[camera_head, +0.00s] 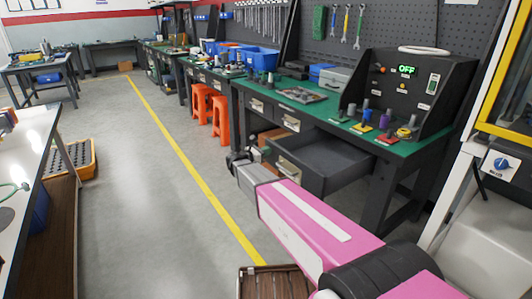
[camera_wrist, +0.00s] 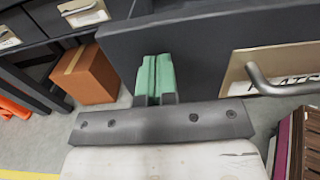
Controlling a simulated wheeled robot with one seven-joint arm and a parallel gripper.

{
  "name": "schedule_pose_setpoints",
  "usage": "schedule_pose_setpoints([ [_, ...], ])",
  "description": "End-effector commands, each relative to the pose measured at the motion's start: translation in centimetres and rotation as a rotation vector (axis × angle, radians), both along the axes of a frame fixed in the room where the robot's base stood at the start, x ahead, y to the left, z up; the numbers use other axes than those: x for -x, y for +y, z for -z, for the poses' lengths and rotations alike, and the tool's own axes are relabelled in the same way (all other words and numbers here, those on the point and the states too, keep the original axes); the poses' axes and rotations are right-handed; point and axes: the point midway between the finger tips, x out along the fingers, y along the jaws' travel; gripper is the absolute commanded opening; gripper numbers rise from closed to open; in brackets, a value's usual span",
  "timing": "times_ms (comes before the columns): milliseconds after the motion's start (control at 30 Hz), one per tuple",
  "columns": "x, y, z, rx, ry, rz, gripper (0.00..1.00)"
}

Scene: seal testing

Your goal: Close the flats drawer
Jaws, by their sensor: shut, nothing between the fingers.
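The flats drawer (camera_head: 335,155) is pulled out from under the green-topped bench, and its inside looks empty. In the wrist view its dark front (camera_wrist: 205,45) stretches across the top. A label with partly readable lettering and a metal handle (camera_wrist: 268,82) are at the right. My gripper (camera_wrist: 155,75) is shut and empty, its green fingertips side by side in front of the drawer front, left of the handle. Whether they touch the panel I cannot tell. In the head view my gripper (camera_head: 238,158) is just left of the drawer front, its fingers small and hard to make out.
Two shut drawers (camera_head: 258,105) (camera_head: 290,123) sit under the benchtop. A cardboard box (camera_wrist: 85,75) stands on the floor beneath. Orange stools (camera_head: 220,118) are farther back. A brown slatted crate (camera_head: 272,283) is near my arm. The floor by the yellow line is clear.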

Motion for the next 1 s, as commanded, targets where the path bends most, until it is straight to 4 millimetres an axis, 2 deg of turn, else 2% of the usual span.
schedule_pose_setpoints([
  [167, -0.7, -1.2, 0.0, 0.0, 0.0, 0.001, 0.0],
  [367, -3.0, -5.1, 0.0, 0.001, 0.0, 0.004, 0.0],
  [800, -10.9, -18.5, 0.0, 0.0, -0.001, 0.004, 0.0],
  [1000, -14.0, -23.9, 0.1, 0.001, -0.001, 0.003, 0.0],
])
